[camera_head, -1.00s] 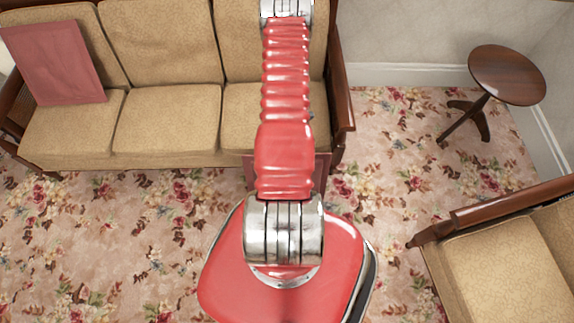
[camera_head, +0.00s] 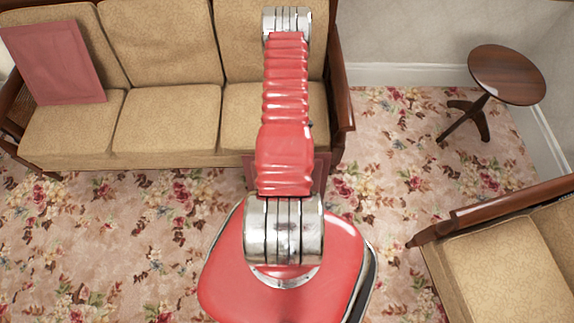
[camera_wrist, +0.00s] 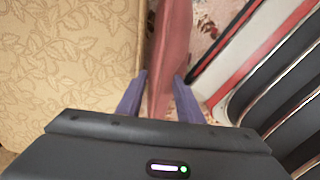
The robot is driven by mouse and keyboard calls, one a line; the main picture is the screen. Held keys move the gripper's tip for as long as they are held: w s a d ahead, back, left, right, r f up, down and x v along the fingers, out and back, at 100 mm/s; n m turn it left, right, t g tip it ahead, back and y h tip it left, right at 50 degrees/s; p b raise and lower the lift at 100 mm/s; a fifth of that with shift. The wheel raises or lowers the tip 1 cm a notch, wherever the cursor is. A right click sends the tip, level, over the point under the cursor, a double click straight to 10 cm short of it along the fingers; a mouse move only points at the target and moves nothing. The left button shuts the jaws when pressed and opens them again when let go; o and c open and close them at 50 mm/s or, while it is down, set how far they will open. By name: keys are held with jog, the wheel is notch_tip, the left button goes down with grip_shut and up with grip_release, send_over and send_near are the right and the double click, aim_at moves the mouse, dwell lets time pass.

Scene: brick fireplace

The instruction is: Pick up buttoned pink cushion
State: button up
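A pink cushion (camera_wrist: 168,55) shows edge-on in the wrist view, between the two purple fingers of my gripper (camera_wrist: 159,88). The fingers are apart, one on each side of it, with a narrow gap at the left finger. In the head view a pink piece (camera_head: 321,172) shows low at the sofa front, mostly hidden behind my arm; it appears to be the same cushion. Its face and any buttons are hidden. My gripper is hidden in the head view. Another pink cushion (camera_head: 55,62) leans on the sofa's left seat; I see no buttons on it.
The tan sofa (camera_head: 165,120) with wooden arms stands at the back; its tan upholstery (camera_wrist: 65,60) fills the wrist view's left. My red and dark body parts are at its right. A round side table (camera_head: 505,75) and another seat (camera_head: 500,270) stand right. Flowered carpet between is clear.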

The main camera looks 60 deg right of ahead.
jog(key=shift+f, duration=2.1)
grip_shut()
